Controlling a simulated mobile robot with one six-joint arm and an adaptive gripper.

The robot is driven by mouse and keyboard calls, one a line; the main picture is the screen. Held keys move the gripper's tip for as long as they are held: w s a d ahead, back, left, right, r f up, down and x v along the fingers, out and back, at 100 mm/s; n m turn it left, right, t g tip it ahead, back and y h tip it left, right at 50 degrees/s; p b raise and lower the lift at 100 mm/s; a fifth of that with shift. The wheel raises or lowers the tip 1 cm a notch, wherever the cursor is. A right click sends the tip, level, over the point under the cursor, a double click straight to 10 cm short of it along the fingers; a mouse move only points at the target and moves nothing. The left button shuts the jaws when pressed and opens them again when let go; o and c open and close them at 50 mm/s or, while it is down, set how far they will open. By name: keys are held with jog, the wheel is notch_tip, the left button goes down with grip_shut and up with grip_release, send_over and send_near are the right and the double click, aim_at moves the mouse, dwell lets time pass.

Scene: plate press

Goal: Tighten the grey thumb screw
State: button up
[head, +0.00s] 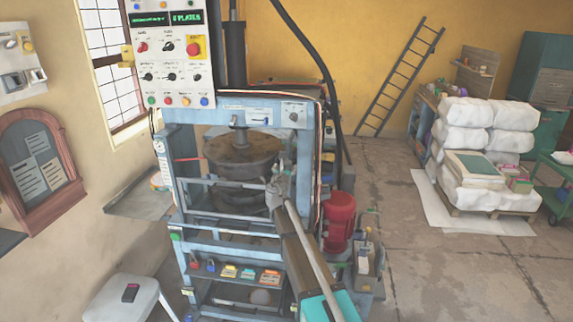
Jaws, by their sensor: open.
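The plate press (178,185) is a blue-grey metal frame with round, rusty plates (240,150) stacked in its middle. My gripper (273,172) is at the front right of these plates, at the end of my arm, which comes up from the lower right. It is small in the picture and its jaws are open, with nothing seen held. I cannot make out the grey thumb screw for certain. It may be too small to tell or hidden behind my gripper and arm.
A control panel (172,75) with knobs and buttons hangs at the press's upper left. A red motor (339,222) stands right of it. Padlocks and coloured tags sit on a lower shelf (218,281). A white stool (130,301) stands lower left. The floor to the right is mostly open.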

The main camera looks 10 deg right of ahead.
aim_at(287, 164)
jog(key=shift+x, duration=1.8)
jog(key=c, duration=1.2)
